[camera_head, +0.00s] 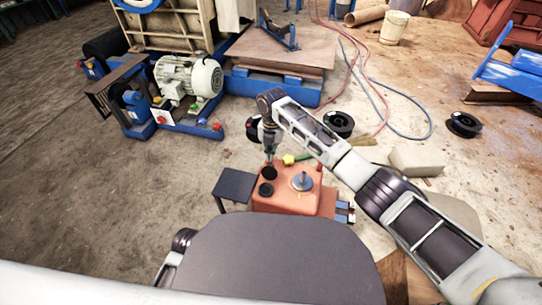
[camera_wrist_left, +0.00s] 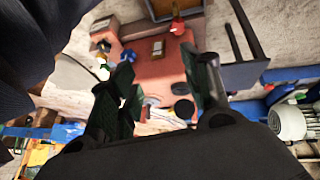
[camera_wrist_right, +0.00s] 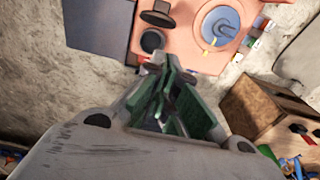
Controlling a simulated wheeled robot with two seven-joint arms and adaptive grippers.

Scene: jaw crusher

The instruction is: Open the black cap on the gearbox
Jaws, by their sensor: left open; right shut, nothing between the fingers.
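The gearbox (camera_head: 318,197) is an orange-red box; it also shows in the right wrist view (camera_wrist_right: 200,58) and the left wrist view (camera_wrist_left: 150,72). Two round black parts sit on its top: one (camera_head: 265,189), also in the right wrist view (camera_wrist_right: 152,40), and another (camera_head: 269,173), which looks raised or tilted in the right wrist view (camera_wrist_right: 158,15). I cannot tell for sure which is cap and which is opening. My right gripper (camera_head: 269,158) is shut and empty, just above and beside these parts. My left gripper (camera_wrist_left: 163,68) is open and empty, facing the gearbox.
A motor (camera_head: 190,77) on a blue frame is behind. Black spools (camera_head: 339,123) and a tan block (camera_head: 416,161) lie to the right. Floor at left is clear.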

